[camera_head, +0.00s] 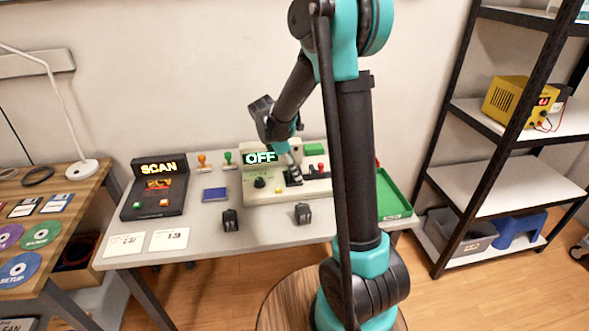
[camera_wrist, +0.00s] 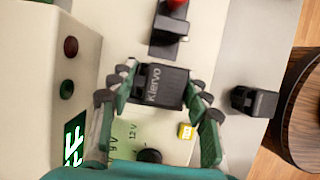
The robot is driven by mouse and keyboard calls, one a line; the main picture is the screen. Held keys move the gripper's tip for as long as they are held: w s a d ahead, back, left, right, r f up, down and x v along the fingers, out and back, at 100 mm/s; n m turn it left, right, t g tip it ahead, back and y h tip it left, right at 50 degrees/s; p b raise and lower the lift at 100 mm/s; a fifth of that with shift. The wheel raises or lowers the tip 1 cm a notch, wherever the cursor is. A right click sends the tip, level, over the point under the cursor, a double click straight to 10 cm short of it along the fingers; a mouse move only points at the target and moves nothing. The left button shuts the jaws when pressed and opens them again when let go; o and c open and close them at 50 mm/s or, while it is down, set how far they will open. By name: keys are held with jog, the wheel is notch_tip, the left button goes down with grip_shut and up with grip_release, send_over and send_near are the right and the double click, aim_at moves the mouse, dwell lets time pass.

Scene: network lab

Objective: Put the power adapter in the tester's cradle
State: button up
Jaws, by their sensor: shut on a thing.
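My gripper (camera_head: 293,168) is over the cream tester (camera_head: 250,195), low down at its deck. In the wrist view my gripper (camera_wrist: 161,84) has its fingers closed on both sides of a black power adapter (camera_wrist: 158,88) marked "Kiervo". The adapter (camera_head: 293,179) is a dark block between the fingers in the head view. The tester's display (camera_head: 261,157) reads "OFF". A knob (camera_wrist: 149,156) and a yellow button (camera_wrist: 185,131) lie to one side of the adapter, and a red-tipped lever (camera_wrist: 174,30) in a black base to the other. I cannot make out the cradle or whether the adapter touches it.
Two other black adapters (camera_head: 230,219) (camera_head: 303,213) stand on the table (camera_head: 207,244) in front of the tester. A green tray (camera_head: 392,195) is right.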

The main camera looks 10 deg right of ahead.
jog(key=shift+f, duration=0.15)
jog(key=o, duration=1.3)
jog(key=shift+c, duration=0.2)
jog(key=v, duration=1.2)
